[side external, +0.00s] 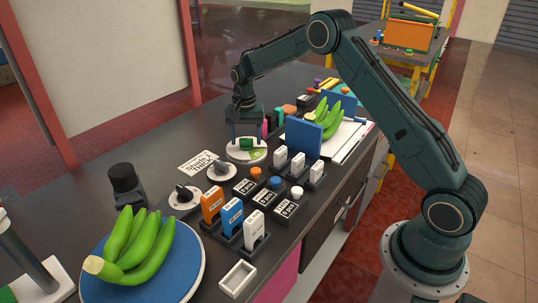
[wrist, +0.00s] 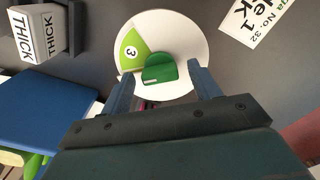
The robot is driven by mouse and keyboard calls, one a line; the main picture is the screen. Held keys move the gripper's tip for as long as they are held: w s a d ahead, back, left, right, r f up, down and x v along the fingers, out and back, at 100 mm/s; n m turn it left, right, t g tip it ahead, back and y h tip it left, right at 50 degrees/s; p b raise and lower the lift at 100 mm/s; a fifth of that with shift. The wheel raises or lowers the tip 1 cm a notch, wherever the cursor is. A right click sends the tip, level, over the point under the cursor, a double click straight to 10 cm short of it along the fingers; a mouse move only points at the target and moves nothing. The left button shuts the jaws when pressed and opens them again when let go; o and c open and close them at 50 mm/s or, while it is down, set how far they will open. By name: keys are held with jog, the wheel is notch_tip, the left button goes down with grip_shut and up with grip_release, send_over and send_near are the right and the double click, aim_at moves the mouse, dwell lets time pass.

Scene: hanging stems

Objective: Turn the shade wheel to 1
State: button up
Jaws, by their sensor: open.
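The shade wheel is a white disc (side external: 233,155) on the dark table, and it fills the top middle of the wrist view (wrist: 185,28). A green wedge on it shows the number 3 (wrist: 130,50). A green knob (wrist: 160,69) stands near the disc's middle and also shows in the side view (side external: 246,143). My gripper (wrist: 160,78) is open over the wheel, one finger on each side of the knob, with gaps to both. In the side view my gripper (side external: 247,137) points straight down at the wheel. Whether the fingertips touch the disc is unclear.
A printed card (side external: 198,163) lies beside the wheel; its visible text includes "No. 32" and "1" in the wrist view (wrist: 254,20). Two other dials (side external: 221,171) (side external: 185,196), labelled blocks and a blue panel (side external: 304,138) stand close by. Green bananas lie on a blue plate (side external: 180,275).

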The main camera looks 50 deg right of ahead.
jog(key=c, duration=1)
